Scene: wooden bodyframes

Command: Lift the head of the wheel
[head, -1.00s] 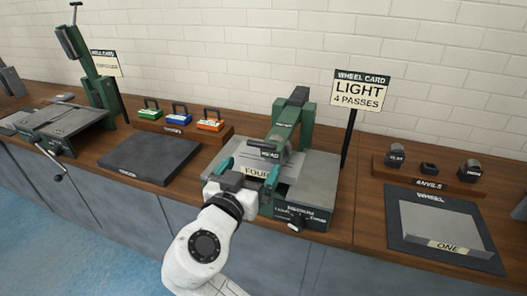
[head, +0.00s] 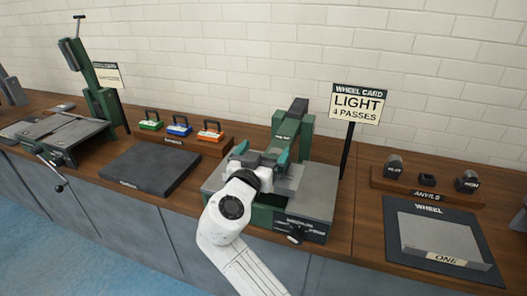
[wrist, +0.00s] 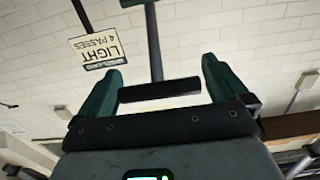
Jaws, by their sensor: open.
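The wheel (head: 318,200) is the green machine with a grey bed, right of centre on the bench. Its green head arm (head: 288,130) slopes from the rear post toward me. My gripper (head: 262,157) is open at the front end of the head, its green fingers spread to either side. In the wrist view a dark crossbar (wrist: 160,90) on a stem lies between the two fingers (wrist: 161,68), with no clear grip on it. A grey panel (head: 290,180) lies on the bed, partly hidden by my wrist.
The wheel card (head: 357,103) on its post reads LIGHT, 4 PASSES. The anvil rack (head: 425,187) and a tray (head: 440,236) marked ONE are at right. A dark mat (head: 150,167), coloured cases (head: 179,126) and another green machine (head: 92,85) are at left.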

